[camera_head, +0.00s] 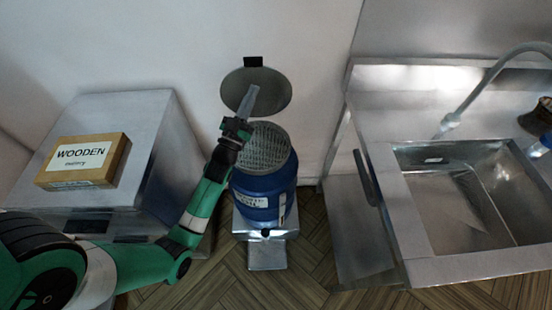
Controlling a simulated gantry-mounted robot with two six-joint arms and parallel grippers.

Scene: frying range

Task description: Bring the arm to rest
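My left arm reaches in from the left, green and white. Its gripper (250,98) points up and away, in front of the raised round lid (268,84) of a blue bin (262,190). The grey fingers show as one narrow shape, so whether they are open or shut is not clear. I see nothing held in them. The wrist crosses the left part of the bin's rim in the picture; whether it touches is not clear. My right gripper is not in view.
A wooden box labelled "WOODEN" (112,150) lies on a metal cabinet (150,115) at left. A steel sink (480,205) with a tap (478,92) stands at right. Patterned floor (305,262) shows between the bin and the sink unit.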

